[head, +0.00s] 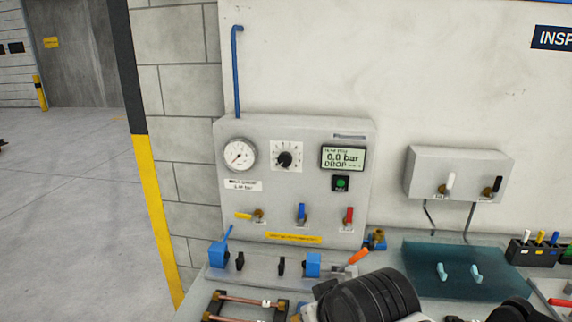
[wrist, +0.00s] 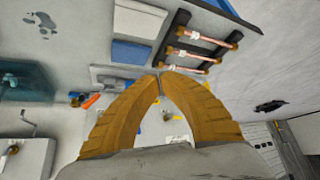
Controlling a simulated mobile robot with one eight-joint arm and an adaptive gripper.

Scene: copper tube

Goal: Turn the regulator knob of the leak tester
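The leak tester (head: 318,190) is a grey wall panel in the head view. Its regulator knob (head: 284,159) is a small black knob on a white scale plate, between a round gauge (head: 239,154) and a green display (head: 343,158) reading 0.0 bar. The knob is clear of any gripper there. In the wrist view, my gripper (wrist: 159,75) has two yellow-brown fingers whose tips meet, with nothing seen between them. It is above the bench, apart from the panel. The knob cannot be made out in the wrist view.
Yellow, blue and red valve levers (head: 301,213) sit low on the panel. A bench fixture with blue clamps (head: 313,264) and an orange handle (head: 357,256) stands below it. A rack of copper tubes (head: 245,301) lies in front. A teal mat (head: 450,283) lies right.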

